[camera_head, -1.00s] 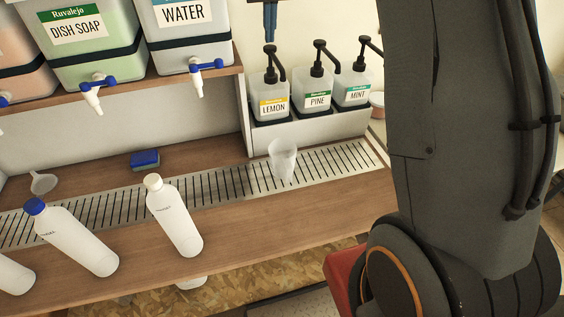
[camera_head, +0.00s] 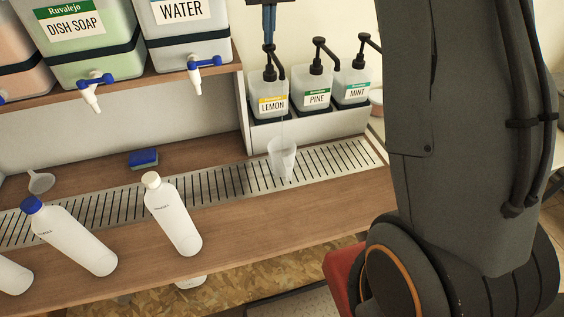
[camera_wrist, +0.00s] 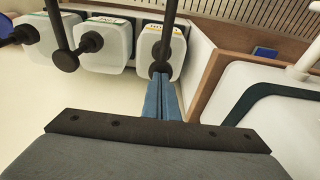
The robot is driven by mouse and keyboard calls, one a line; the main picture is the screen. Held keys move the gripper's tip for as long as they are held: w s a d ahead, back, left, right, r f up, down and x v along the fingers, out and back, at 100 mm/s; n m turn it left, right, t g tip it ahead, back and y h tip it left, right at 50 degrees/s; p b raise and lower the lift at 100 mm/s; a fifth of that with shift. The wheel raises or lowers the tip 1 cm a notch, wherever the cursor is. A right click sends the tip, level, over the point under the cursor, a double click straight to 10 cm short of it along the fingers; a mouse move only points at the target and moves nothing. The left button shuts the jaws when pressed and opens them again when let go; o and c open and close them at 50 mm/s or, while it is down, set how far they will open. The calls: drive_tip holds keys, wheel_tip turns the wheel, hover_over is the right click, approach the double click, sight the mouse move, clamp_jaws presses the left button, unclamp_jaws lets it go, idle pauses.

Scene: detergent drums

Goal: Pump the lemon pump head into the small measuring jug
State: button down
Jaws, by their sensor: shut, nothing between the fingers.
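The lemon bottle (camera_head: 267,99) stands at the left of the row of pump bottles, with a yellow LEMON label. Its black pump head (camera_head: 270,74) is pressed down, lower than the pine and mint heads. My gripper (camera_head: 269,43) is shut, with its blue fingers pointing down onto the pump head. The fingers also show in the wrist view (camera_wrist: 160,78), with their tips at the lemon pump head. A thin stream runs down from the nozzle toward the small clear measuring jug (camera_head: 281,157). The jug stands upright on the drip grating below; its liquid level is too faint to tell.
The pine bottle (camera_head: 314,92) and mint bottle (camera_head: 353,86) stand close to the right. Drums with taps, such as the water drum (camera_head: 187,35), stand on the shelf at left. White bottles (camera_head: 172,214), a funnel (camera_head: 41,182) and a blue sponge (camera_head: 143,158) are on the counter.

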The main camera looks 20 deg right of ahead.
sight(269, 47)
drive_tip(key=shift+s+b+x, duration=0.2)
drive_tip(key=shift+b+x, duration=0.15)
drive_tip(key=shift+x, duration=0.65)
drive_tip(key=shift+s+b+x, duration=0.2)
drive_tip(key=shift+b+x, duration=0.15)
drive_tip(key=shift+x, duration=0.6)
drive_tip(key=shift+r, duration=0.1)
drive_tip(key=shift+w+p+v, duration=0.25)
drive_tip(key=shift+p+v, duration=0.6)
drive_tip(key=shift+v, duration=0.4)
drive_tip(key=shift+w+p+v, duration=0.25)
drive_tip(key=shift+p+v, duration=0.55)
drive_tip(key=shift+v, duration=0.4)
